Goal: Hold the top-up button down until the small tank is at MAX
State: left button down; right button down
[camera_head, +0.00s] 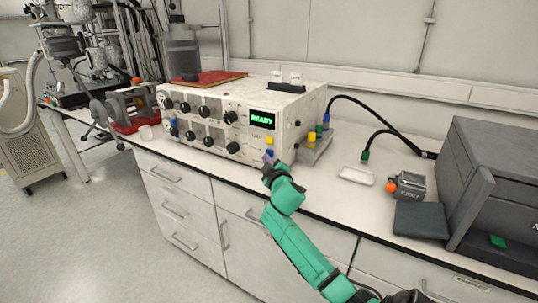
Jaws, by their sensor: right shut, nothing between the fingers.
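A white control unit (205,125) with black knobs stands on the bench, and its green display (262,120) reads READY. At the right end of its front panel are a small yellow button (269,140) and a blue part (269,153) just below it. I cannot tell which part is the top-up button. My right gripper (268,163) is shut and empty, its tips at the panel's lower right, close to the blue part. I cannot tell whether it touches or presses anything. No small tank or MAX mark can be made out. My left gripper is not in view.
A red book (208,77) lies on the unit. Coloured fittings (312,138) and dark hoses are at its right side. Farther right are a white tray (356,175), a small grey device (409,185) with an orange knob, and a large dark grey box (495,165).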

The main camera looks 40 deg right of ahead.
jog(key=shift+w+d, duration=0.1)
jog(key=shift+d, duration=0.35)
dwell(0.6)
dwell(3.7)
jog(key=shift+s+a, duration=0.25)
jog(key=shift+a, duration=0.6)
jog(key=shift+a, duration=0.1)
jog(key=shift+s+a+p, duration=0.1)
jog(key=shift+s+a, duration=0.15)
jog(key=shift+a, duration=0.5)
jog(key=shift+s+a+p, duration=0.15)
jog(key=shift+s+a, duration=0.05)
jog(key=shift+a, duration=0.6)
jog(key=shift+s+a+p, duration=0.1)
jog(key=shift+s+a, duration=0.15)
jog(key=shift+a, duration=0.5)
